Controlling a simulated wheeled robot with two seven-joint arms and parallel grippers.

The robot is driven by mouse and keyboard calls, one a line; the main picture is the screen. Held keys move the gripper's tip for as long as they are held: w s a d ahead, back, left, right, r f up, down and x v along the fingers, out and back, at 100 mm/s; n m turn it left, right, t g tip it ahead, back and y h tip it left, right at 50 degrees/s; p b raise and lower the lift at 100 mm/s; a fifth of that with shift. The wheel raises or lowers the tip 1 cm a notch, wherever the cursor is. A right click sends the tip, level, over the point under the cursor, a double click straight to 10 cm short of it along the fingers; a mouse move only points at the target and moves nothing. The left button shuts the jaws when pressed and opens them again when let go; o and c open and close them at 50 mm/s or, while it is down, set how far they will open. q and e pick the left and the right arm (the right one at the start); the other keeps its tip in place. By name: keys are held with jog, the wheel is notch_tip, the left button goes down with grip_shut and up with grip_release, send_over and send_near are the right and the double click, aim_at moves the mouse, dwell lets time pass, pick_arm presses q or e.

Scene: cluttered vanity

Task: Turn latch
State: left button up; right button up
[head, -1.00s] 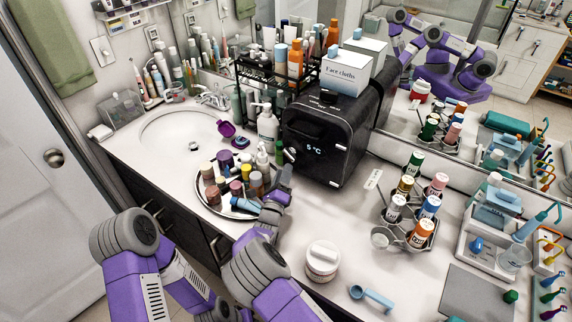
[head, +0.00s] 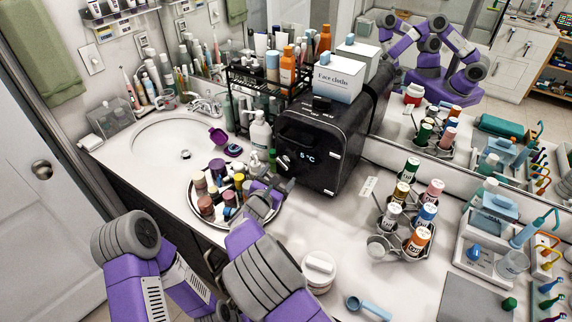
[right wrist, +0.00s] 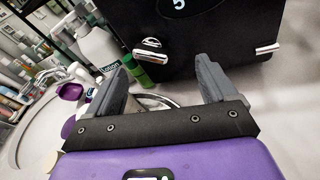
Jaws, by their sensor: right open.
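The black mini fridge (head: 325,150) with a "5 °C" display stands on the counter. A small silver latch (head: 284,161) is on its front at the left; in the right wrist view the latch (right wrist: 151,46) shows ahead, between the fingertip directions. My right gripper (head: 277,180) is just in front of the fridge's lower left, over the tray's right edge. In the right wrist view my right gripper (right wrist: 165,70) is open, with nothing between its fingers; the latch appears beyond them, apart. My left arm enters at lower left, but its gripper is out of view.
A round tray (head: 228,222) of several bottles lies left of the right gripper. A lotion bottle (head: 260,134) stands beside the fridge. A face-cloths box (head: 339,78) sits on top.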

aim_at(282, 165)
pick_arm(q)
jog(key=shift+w+d, duration=0.2)
jog(key=shift+w, duration=0.1)
pick_arm(e)
jog(key=w+m, duration=0.1)
jog(key=w, duration=0.1)
jog(key=w+d+m, duration=0.1)
jog(key=w, duration=0.1)
jog(key=w+f+m+g+y, duration=0.1)
jog(key=w+m, duration=0.1)
jog(key=shift+w+d, duration=0.15)
jog(key=shift+w, duration=0.15)
